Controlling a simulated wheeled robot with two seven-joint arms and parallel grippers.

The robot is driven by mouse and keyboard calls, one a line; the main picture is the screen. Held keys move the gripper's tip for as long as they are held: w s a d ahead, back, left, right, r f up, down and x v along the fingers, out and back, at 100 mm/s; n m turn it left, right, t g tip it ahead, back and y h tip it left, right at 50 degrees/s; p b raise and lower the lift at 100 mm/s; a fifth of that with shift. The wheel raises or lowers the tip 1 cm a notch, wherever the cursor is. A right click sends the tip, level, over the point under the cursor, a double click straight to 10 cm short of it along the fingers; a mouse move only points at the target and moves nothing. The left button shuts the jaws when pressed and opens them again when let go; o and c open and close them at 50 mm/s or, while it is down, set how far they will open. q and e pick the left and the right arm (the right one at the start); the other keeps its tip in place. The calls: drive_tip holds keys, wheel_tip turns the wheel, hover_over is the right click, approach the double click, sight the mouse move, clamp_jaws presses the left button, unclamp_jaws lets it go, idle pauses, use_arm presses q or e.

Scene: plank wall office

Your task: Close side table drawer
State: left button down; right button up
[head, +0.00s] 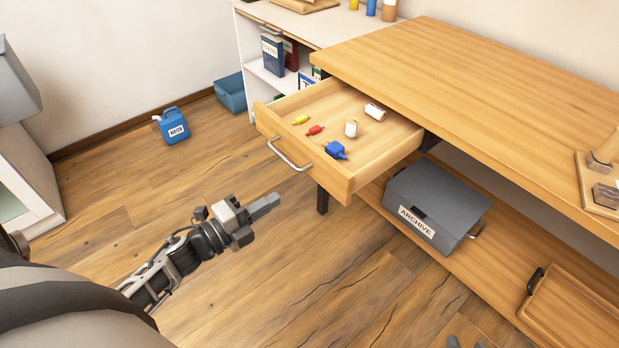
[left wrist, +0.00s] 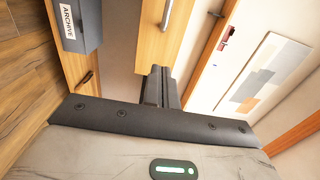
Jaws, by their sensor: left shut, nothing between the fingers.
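The side table drawer (head: 335,177) is pulled out from under the wooden table top (head: 480,85). Its metal handle (head: 289,155) is on the front panel. The drawer also shows in the left wrist view (left wrist: 165,48), with its handle (left wrist: 174,14) near the top edge. My left gripper (head: 270,203) is shut and empty. It is apart from the drawer, in front of and below its front panel in the head view. Its fingers (left wrist: 160,88) show together in the left wrist view. Only small grey tips of what looks like my right gripper (head: 466,343) show at the bottom edge.
Small bottles and coloured tubes (head: 335,149) lie in the drawer. A blue water can (head: 173,126) and a blue bin (head: 231,93) stand on the floor. The floor before the drawer is clear.

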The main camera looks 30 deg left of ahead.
sight(320, 172)
use_arm(q)
drive_tip(key=x, duration=1.1)
drive_tip(key=shift+w, duration=0.2)
